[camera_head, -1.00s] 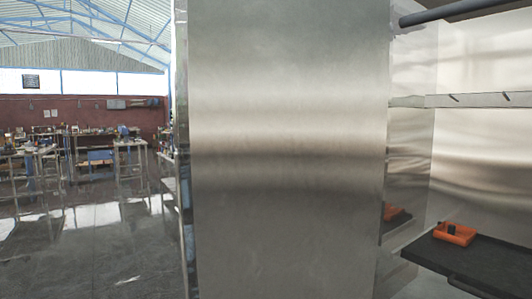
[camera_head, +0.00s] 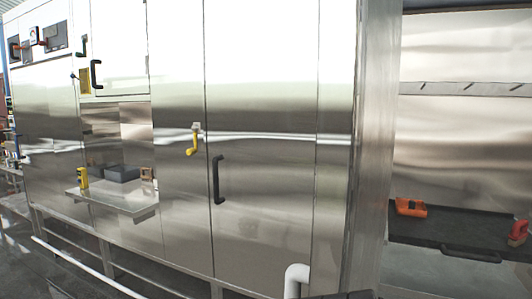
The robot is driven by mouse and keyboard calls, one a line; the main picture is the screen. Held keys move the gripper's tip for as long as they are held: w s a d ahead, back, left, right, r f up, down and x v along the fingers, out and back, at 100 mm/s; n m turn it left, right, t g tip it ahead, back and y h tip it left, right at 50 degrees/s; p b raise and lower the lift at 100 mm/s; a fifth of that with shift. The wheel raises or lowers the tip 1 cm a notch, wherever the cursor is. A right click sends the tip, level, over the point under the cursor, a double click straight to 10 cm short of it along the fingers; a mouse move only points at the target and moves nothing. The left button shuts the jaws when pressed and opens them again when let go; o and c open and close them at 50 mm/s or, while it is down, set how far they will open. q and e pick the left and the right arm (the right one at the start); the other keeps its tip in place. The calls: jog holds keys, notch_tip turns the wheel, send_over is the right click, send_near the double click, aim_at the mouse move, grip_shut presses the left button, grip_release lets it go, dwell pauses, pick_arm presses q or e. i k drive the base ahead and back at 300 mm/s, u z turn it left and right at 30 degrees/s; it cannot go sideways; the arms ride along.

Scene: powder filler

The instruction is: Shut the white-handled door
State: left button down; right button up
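A white bent tube-like piece (camera_head: 296,281) shows at the bottom edge, in front of the steel cabinet. It looks like a handle, but its lower part is cut off and I cannot tell which panel it is fixed to. A tall steel panel seen nearly edge-on (camera_head: 371,150) stands between the cabinet front and the open bay at right. I cannot tell whether it is the door. A large cabinet door (camera_head: 262,130) with a black handle (camera_head: 217,179) looks closed. Neither of my grippers is in view.
A yellow handle (camera_head: 193,141) sticks out from the cabinet. A low shelf (camera_head: 125,201) juts out at left. The right bay has a black tray (camera_head: 450,222) with an orange holder (camera_head: 410,207) and a red item (camera_head: 518,231). A white rail (camera_head: 75,262) runs low at left.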

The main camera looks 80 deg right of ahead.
aim_at(360, 45)
jog(key=i, duration=0.95)
jog(key=z, duration=3.85)
jog(key=i, duration=0.5)
jog(key=z, duration=0.9)
jog(key=k, duration=0.35)
jog(key=u, duration=0.8)
jog(key=i, duration=0.2)
jog(key=z, duration=0.05)
